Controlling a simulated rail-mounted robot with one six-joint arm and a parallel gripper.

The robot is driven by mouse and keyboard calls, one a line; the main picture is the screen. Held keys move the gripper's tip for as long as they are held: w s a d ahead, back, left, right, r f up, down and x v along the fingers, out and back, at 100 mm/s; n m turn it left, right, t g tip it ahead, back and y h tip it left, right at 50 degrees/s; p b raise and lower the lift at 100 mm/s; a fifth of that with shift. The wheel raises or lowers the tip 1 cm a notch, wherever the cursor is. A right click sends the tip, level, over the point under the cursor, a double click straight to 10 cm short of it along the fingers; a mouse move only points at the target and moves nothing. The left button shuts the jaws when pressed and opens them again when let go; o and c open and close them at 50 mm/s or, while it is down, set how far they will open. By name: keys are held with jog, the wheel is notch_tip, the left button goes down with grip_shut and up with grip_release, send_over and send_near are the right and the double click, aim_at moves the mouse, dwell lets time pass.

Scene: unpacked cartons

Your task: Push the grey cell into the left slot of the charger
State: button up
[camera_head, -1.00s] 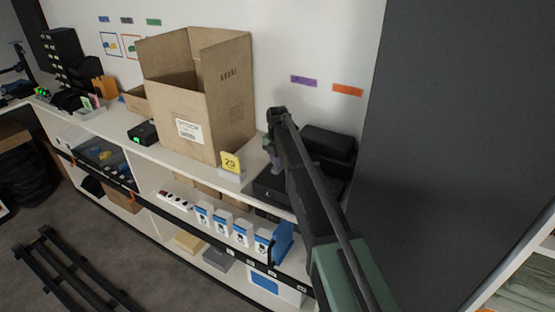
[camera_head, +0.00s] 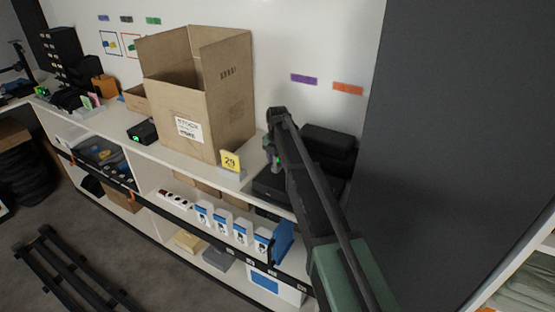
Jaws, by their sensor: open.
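My gripper (camera_head: 274,160) is at the end of my dark arm, low over the right part of the white counter, just right of the yellow 29 sign. It is small in view, and its fingertips are hard to make out against the dark things behind. A low black unit (camera_head: 268,186), perhaps the charger, lies on the counter just below my gripper, partly covered by my arm. A small green glow shows beside the gripper. I cannot make out the grey cell or the charger's slots.
A tall open carton (camera_head: 198,95) stands left of my gripper, with the yellow 29 sign (camera_head: 230,162) at its base. Black cases (camera_head: 328,145) stand behind my arm. A small black box with a green light (camera_head: 143,131) sits further left. Blue-and-white packs (camera_head: 222,219) fill the shelf below.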

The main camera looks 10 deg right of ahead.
notch_tip(320, 180, up, 11)
jog(key=p, duration=1.1)
jog(key=shift+f, duration=0.1)
jog(key=shift+s, duration=0.1)
